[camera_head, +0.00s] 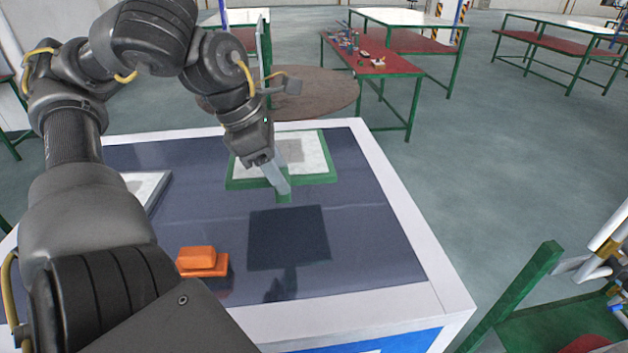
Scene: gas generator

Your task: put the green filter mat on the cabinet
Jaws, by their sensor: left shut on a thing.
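The green filter mat (313,160) has a green frame and a pale middle. It is over the far part of the cabinet (375,225), which has a dark top and a white rim. My left gripper (282,194) is shut on the mat's near edge, and its wrist hides part of the mat. A dark square patch, which looks like the mat's shadow, lies on the top nearer to me. The mat seems to hang above the surface, though the exact gap is hard to tell. My right gripper is not in view.
An orange block (203,262) lies on the cabinet's near left. A pale framed panel (148,187) is partly hidden behind my left arm. The cabinet top's right side is clear. Green-legged tables (372,62) stand behind, and a green frame (515,300) stands at lower right.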

